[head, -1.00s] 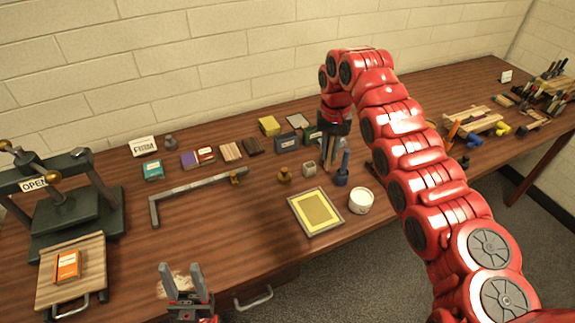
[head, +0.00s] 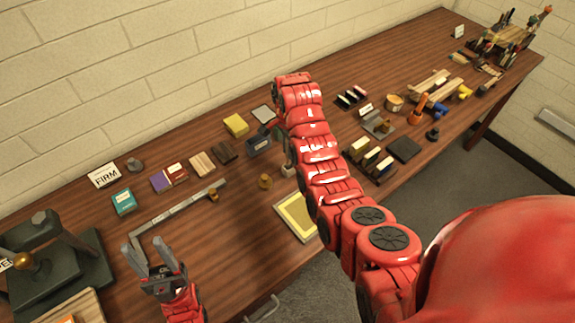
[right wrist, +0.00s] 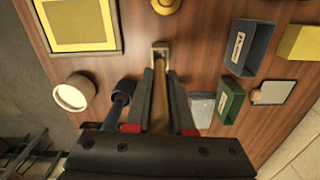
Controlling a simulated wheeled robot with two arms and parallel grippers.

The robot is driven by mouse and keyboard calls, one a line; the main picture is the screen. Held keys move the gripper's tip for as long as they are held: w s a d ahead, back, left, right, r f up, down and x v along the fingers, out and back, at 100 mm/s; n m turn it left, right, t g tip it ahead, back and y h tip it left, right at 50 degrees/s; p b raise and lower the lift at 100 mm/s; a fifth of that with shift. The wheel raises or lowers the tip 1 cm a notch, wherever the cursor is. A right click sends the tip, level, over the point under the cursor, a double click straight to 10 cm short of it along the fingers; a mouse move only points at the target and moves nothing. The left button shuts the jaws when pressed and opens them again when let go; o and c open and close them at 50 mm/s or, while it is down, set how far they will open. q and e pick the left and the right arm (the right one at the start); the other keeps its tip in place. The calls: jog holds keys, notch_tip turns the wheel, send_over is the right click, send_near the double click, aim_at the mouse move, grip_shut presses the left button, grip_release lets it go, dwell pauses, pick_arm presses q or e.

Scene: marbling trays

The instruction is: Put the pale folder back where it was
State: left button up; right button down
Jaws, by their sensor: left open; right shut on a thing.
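My right gripper (right wrist: 161,76) is shut on a slim tan stick-like piece (right wrist: 160,112), which looks like the pale folder. The piece runs lengthwise between the fingers, and its far end is close to a small square pale holder (right wrist: 160,47). I cannot tell whether the two touch. In the head view the right gripper and the folder are hidden behind my red arm; the holder (head: 288,170) just shows beside it. My left gripper (head: 149,252) is open and empty, over the table's front left part.
A dark blue pot with a tool (right wrist: 122,93) and a white round tub (right wrist: 74,94) stand close to the right gripper. A long metal bar (head: 180,217) lies further left.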

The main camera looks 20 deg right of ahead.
jog(key=shift+f+p, duration=0.3)
jog(key=shift+p, duration=0.2)
notch_tip(320, 180, down, 4)
jog(key=shift+f+p, duration=0.15)
jog(key=shift+p, duration=0.8)
jog(key=shift+f, duration=0.1)
jog(key=shift+f+b, duration=0.2)
jog(key=shift+b, duration=0.1)
jog(key=c, duration=0.8)
grip_release()
jog(key=shift+r, duration=0.15)
